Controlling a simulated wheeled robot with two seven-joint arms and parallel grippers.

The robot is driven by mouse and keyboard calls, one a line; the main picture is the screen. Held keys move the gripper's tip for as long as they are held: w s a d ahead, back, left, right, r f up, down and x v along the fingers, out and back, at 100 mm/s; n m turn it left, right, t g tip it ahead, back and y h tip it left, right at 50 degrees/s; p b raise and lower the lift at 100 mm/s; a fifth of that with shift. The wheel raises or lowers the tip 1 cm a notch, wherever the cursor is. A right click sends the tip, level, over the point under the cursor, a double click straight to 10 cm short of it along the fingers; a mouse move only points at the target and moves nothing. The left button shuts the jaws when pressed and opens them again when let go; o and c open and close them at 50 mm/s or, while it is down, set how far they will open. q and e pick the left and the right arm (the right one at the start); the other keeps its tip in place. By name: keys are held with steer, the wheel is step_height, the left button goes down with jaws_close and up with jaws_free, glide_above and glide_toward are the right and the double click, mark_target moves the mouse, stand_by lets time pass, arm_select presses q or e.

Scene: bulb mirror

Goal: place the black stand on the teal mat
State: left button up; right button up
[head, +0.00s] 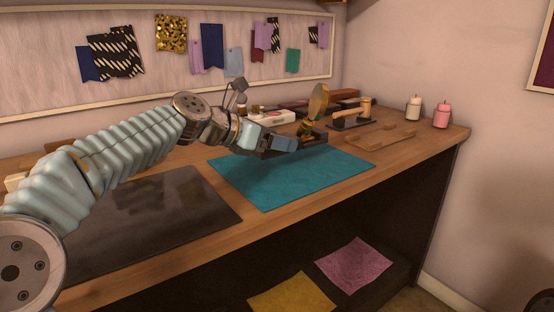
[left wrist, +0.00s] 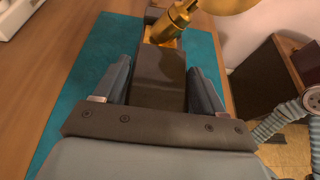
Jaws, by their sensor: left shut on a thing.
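The black stand (head: 314,137) is a dark block with a gold fitting and a gold round piece (head: 318,101) rising from its far end. My left gripper (head: 290,143) is shut on it, with one finger along each side; the left wrist view shows the dark block (left wrist: 158,82) between the fingers. The teal mat (head: 295,185) lies flat on the bench and also shows in the left wrist view (left wrist: 85,85). The stand is over the mat's back part in the head view. I cannot tell whether its underside touches the mat. My right gripper is not in view.
A dark mat (head: 155,220) lies left of the teal one. A white box (head: 272,117) stands behind. A wooden-handled tool (head: 352,117), flat wooden pieces (head: 385,137), a white bottle (head: 413,109) and a pink bottle (head: 441,116) stand right. The teal mat's front is clear.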

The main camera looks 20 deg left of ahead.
mark_target(277, 167)
arm_select(q)
steer(key=shift+w+f, duration=0.2)
steer(key=f, duration=0.1)
steer(key=f+b, duration=0.1)
steer(key=f, duration=0.1)
steer(key=shift+w+f+b, duration=0.3)
steer(key=shift+f+b, duration=0.05)
steer(key=shift+f, duration=0.05)
steer(key=shift+r, duration=0.1)
steer(key=o, duration=1.1)
steer(key=shift+o, duration=0.2)
